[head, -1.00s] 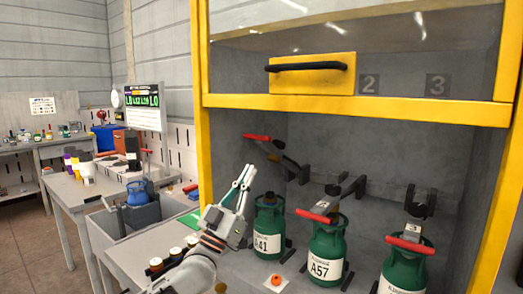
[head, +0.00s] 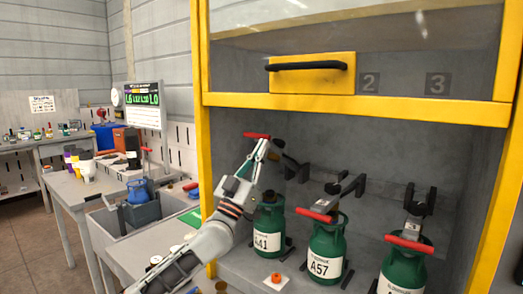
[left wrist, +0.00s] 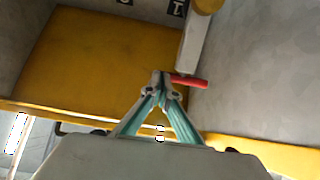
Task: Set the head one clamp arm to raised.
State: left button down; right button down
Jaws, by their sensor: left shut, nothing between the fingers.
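The head one clamp arm shows as a red handle (head: 257,135) on a dark arm angled up from its bracket, above and behind the leftmost green cylinder, A41 (head: 268,228). My left gripper (head: 263,145) is shut and empty, with its tips right at the handle's underside. In the left wrist view the red handle (left wrist: 188,81) lies just right of the closed fingertips (left wrist: 160,76); I cannot tell whether they touch. The other two clamp arms, with red handles (head: 316,215) and (head: 409,244), are down over cylinder A57 (head: 326,255) and the right cylinder (head: 402,275). My right gripper is out of view.
A yellow frame (head: 201,150) with a raised clear screen and black-handled yellow panel (head: 313,75) surrounds the station. An orange cap (head: 276,278) lies on the bench before the cylinders. A grey side table (head: 75,190) stands at left.

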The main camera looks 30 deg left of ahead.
aim_at(269, 136)
pick_arm(q)
jog(key=w+r+p, duration=0.1)
jog(key=r, duration=0.1)
jog(key=w+r+p, duration=0.1)
jog(key=r+p, duration=0.1)
jog(key=w+r+p, duration=0.1)
jog(key=r+p, duration=0.1)
jog(key=r, duration=0.1)
jog(key=shift+w+d, duration=0.1)
jog(key=shift+w, duration=0.15)
jog(key=w+f+p+x, duration=0.1)
jog(key=x, duration=0.5)
jog(key=shift+w+d+r+h, duration=0.15)
jog(key=shift+w+r+h, duration=0.05)
jog(key=shift+w+h, duration=0.1)
